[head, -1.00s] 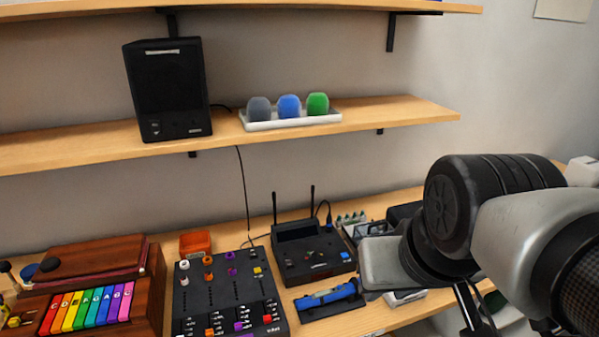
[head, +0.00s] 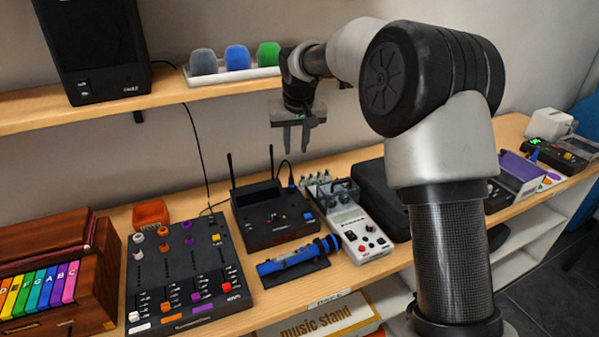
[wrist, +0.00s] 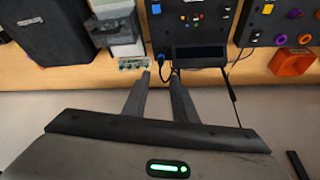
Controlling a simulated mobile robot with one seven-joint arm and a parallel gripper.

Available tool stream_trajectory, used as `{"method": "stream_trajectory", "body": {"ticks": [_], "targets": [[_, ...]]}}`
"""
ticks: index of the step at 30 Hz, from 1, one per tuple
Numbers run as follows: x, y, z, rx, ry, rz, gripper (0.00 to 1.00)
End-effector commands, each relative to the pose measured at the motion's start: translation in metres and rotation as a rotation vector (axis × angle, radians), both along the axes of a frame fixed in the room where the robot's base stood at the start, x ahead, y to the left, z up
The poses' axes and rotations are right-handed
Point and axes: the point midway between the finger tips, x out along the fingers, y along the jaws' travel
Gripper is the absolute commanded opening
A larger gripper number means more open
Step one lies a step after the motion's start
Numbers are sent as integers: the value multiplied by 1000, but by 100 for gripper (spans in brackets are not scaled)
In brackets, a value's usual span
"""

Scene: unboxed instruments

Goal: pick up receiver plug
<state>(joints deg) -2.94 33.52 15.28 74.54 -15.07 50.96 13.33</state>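The receiver (head: 280,236) is a black box with two antennas and a dark screen, standing on the wooden table; it also shows in the wrist view (wrist: 188,33). My gripper (head: 296,150) is open and empty, pointing down above and behind the receiver. Its two fingers stand apart in the wrist view (wrist: 161,80).
A grey mixer (head: 185,265) stands left of the receiver and a white device (head: 350,222) right of it. A blue microphone (head: 290,258) lies in front. The shelf (head: 168,92) holds a speaker (head: 98,45) and a white tray (head: 232,79) of coloured foam covers, close to my arm.

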Motion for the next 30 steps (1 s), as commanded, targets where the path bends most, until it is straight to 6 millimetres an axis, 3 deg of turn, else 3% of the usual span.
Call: {"method": "stream_trajectory", "body": {"ticks": [1,8,21,30], "targets": [[8,5,-11,8,5,0,25],[23,10,-32,16,8,-3,25],[56,15,-116,16,10,-4,25],[66,17,-139,16,7,-3,25]]}}
